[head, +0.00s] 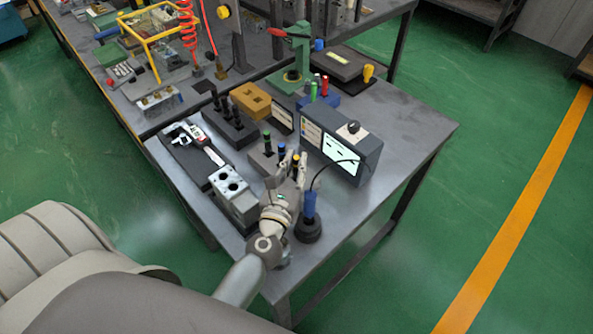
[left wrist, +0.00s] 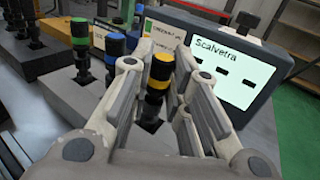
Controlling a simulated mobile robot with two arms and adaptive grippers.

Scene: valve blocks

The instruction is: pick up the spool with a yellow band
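The spool with a yellow band (head: 296,158) is a dark upright cylinder, standing at the right end of a grey block (head: 257,160). In the left wrist view the spool (left wrist: 161,68) is between the fingers of my left gripper (left wrist: 157,70), with its lower end at a hole in the block (left wrist: 70,103). My left gripper (head: 291,172) is open around it; the fingers look close to its sides, and contact is not clear. Spools with a green band (left wrist: 81,40) and a blue band (left wrist: 115,47) stand to its left. My right gripper is not in view.
A box with a lit screen (head: 342,148) stands close on the right. A black round base with a blue-handled tool (head: 309,205) is near the gripper. A metal valve block (head: 233,190) is on the left. The table's right front corner is clear.

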